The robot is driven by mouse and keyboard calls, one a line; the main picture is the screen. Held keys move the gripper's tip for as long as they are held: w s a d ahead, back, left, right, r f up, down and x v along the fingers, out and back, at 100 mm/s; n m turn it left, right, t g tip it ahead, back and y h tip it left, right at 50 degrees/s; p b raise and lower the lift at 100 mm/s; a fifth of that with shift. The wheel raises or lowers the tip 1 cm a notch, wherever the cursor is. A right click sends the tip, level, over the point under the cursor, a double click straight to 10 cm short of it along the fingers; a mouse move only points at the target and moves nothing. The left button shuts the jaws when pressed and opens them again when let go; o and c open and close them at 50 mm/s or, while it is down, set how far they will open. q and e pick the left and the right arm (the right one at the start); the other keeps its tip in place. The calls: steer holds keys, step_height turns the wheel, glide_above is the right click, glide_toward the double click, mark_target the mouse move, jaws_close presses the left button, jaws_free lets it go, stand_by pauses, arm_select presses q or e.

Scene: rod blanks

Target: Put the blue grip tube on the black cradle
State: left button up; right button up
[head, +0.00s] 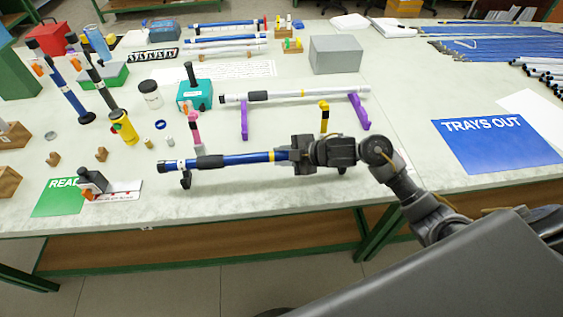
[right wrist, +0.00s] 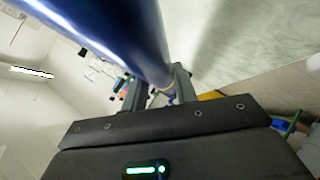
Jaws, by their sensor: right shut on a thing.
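The blue tube also fills the upper part of the right wrist view (right wrist: 105,30), between the fingers (right wrist: 160,88). The black cradle (head: 186,180) shows as a small dark hook under the tube's left end, and another dark piece shows below my gripper. I cannot tell whether the tube touches the cradle. My left gripper is out of view.
Just behind, a white tube (head: 300,94) rests on a purple cradle (head: 360,112). A pink post (head: 194,130) and a yellow-topped post (head: 324,118) stand near the held tube. The table's front edge is close.

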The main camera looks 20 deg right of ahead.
steer(key=shift+w+f, duration=0.2)
steer(key=shift+f, duration=1.55)
steer(key=shift+f+b, duration=0.4)
steer(key=shift+f, duration=0.05)
steer(key=o, duration=1)
steer(key=shift+r, duration=0.15)
steer(key=shift+r+p, duration=0.4)
steer(key=v, duration=1.2)
